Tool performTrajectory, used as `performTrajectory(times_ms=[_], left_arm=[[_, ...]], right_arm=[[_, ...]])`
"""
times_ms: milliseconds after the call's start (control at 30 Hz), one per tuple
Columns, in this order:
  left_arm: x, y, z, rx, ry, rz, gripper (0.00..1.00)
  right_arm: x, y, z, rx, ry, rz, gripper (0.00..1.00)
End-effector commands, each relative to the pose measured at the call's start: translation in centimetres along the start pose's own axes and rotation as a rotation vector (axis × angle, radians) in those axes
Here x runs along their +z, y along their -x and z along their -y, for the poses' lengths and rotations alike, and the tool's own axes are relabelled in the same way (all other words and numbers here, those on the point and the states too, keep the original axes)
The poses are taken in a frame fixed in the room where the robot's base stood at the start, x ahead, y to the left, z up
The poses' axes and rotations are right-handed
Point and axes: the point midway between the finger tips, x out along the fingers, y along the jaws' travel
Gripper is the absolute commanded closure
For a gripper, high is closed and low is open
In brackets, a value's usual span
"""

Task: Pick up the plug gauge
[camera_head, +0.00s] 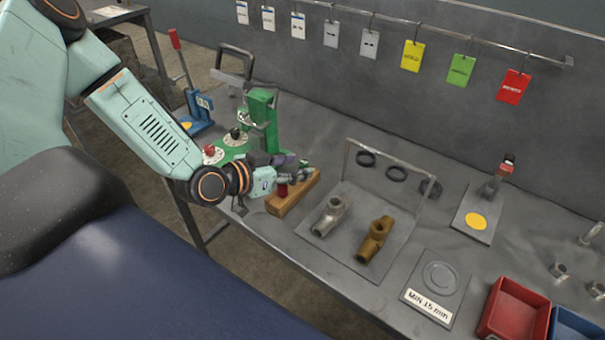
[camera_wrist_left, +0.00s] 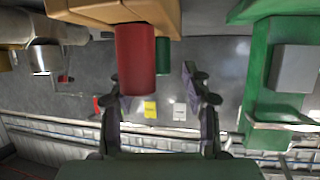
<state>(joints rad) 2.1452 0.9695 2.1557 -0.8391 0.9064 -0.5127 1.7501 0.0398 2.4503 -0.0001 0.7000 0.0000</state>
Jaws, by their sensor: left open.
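A wooden block (camera_head: 296,195) lies near the front edge of the metal bench. A red cylinder (camera_head: 283,190), which looks like the plug gauge's handle, stands at the block beside my left gripper (camera_head: 290,170). In the left wrist view the red cylinder (camera_wrist_left: 135,60) projects from the wooden block (camera_wrist_left: 115,10), with a green cylinder (camera_wrist_left: 162,50) behind it. I cannot tell whether red and green are one gauge or two. My left gripper (camera_wrist_left: 150,88) is open, its fingers on either side of the red cylinder, seemingly not touching it. My right gripper is not in view.
A green press-like fixture (camera_head: 262,120) stands close behind my left gripper. A tray with a grey pipe fitting (camera_head: 330,215) and a brass one (camera_head: 375,240) is to the right. A red bin (camera_head: 513,310) sits at the front right. Coloured tags hang on the wall.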

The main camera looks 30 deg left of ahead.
Motion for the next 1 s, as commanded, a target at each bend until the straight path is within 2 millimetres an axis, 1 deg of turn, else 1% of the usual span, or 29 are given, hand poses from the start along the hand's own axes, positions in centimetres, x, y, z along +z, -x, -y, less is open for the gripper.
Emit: performTrajectory(times_ms=[33, 200, 333, 600, 1000], left_arm=[[0.0, -0.8, 0.0, 0.002, -0.007, -0.001, 0.51], [0.0, -2.4, 0.1, 0.001, -0.004, 0.001, 0.51], [-0.1, -2.9, 0.1, 0.001, -0.002, 0.000, 0.51], [-0.2, -2.9, 0.1, 0.000, 0.000, 0.000, 0.52], [-0.2, -2.9, 0.1, 0.000, 0.000, 0.000, 0.86]], right_arm=[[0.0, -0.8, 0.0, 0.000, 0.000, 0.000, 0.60], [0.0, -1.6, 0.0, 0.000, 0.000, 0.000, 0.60], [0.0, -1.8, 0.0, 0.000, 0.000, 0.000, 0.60], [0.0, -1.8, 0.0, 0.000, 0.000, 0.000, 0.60], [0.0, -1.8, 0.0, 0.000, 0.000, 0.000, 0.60]])
